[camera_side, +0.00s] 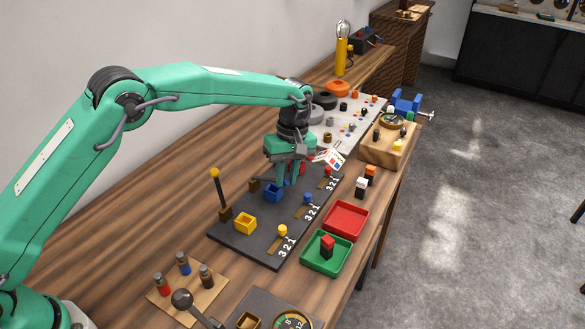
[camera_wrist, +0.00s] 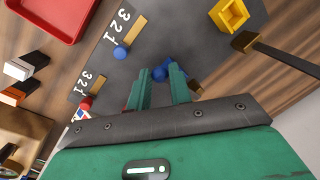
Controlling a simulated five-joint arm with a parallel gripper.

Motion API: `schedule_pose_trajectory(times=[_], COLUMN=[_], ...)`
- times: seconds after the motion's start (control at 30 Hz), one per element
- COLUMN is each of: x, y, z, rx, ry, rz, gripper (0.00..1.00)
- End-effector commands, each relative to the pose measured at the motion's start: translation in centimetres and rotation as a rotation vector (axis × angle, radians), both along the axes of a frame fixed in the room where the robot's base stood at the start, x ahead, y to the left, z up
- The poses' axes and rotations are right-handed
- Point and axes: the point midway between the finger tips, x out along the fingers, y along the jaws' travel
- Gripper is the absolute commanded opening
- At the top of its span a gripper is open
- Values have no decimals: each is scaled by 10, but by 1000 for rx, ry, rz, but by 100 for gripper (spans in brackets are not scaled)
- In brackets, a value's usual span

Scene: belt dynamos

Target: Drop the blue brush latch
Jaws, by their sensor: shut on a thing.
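My gripper (camera_side: 281,172) is low over the dark board, just above the blue square cup (camera_side: 272,193). In the wrist view my gripper (camera_wrist: 160,69) has its green fingers on either side of the round blue tip of the blue brush latch (camera_wrist: 160,74), and is shut on it. The blue cup (camera_wrist: 167,63) shows behind that tip. A small brown base (camera_wrist: 194,88) is beside the right finger; in the side view the base (camera_side: 254,185) is left of the cup. The latch's rod is mostly hidden by my fingers.
A yellow-tipped rod (camera_side: 215,185) stands upright near the yellow cup (camera_side: 245,222). A blue knob (camera_side: 308,198) and a yellow knob (camera_side: 282,230) sit by 3-2-1 scales. Red (camera_side: 346,219) and green (camera_side: 327,255) trays are at the right. Bare wood lies left of the board.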

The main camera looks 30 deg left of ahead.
Motion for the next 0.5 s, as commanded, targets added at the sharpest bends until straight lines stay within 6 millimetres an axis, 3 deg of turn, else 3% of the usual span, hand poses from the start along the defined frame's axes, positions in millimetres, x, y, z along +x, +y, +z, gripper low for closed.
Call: schedule_pose_trajectory(times=[0.07, 0.37, 0.4, 0.5], x=[5, 4, 4, 3], y=[15, 18, 18, 17], z=[12, 13, 12, 12], rx=[-4, -3, -2, -2], ry=[-7, -1, 0, 2], rz=[15, 15, 14, 15], gripper=[0, 0, 22, 41])
